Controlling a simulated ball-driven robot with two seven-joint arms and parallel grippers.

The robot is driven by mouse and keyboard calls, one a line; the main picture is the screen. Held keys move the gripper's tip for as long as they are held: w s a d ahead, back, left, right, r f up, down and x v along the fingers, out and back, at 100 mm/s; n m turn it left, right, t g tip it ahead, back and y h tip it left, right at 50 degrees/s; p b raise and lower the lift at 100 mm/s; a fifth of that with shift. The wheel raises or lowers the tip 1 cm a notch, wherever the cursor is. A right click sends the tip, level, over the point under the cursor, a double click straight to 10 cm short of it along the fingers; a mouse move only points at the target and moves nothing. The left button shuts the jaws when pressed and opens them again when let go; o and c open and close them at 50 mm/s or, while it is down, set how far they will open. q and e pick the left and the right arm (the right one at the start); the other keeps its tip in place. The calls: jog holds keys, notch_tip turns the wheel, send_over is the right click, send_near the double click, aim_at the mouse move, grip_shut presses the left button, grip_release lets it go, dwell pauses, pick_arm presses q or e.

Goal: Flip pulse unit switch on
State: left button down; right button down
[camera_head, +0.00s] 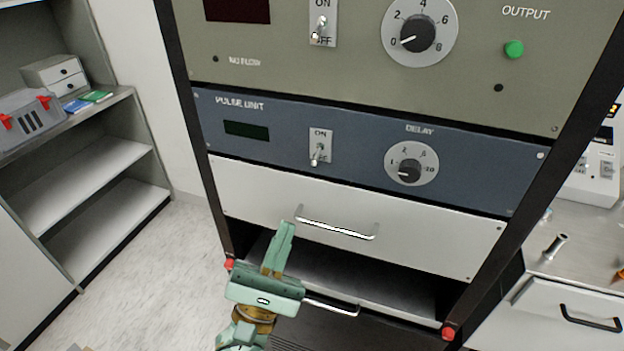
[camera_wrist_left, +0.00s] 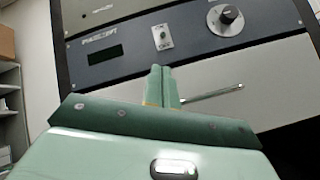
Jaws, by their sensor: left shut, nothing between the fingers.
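The pulse unit (camera_head: 270,158) is the blue-grey rack panel in the middle of the head view. Its toggle switch (camera_head: 318,155) sits on a small light plate marked ON above and OFF below; the lever points down, toward OFF. The switch also shows in the left wrist view (camera_wrist_left: 162,38), just above the fingertips. My left gripper (camera_head: 287,226) is green, shut and empty. It is below the switch, in front of the white drawer, and apart from the switch. My right gripper is not in view.
The white drawer (camera_head: 260,190) has a bar handle (camera_head: 335,230) beside my left fingers. The panel above holds another switch (camera_head: 320,25), a dial (camera_head: 418,32) and a green button (camera_head: 514,48). The delay dial (camera_head: 411,165) is right of the switch. Shelves (camera_head: 95,180) stand left.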

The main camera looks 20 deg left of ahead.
aim_at(316, 151)
pick_arm(q)
jog(key=shift+s, duration=0.1)
jog(key=shift+d, duration=0.1)
jog(key=p+x, duration=0.1)
jog(key=x, duration=0.9)
jog(key=shift+p, duration=0.35)
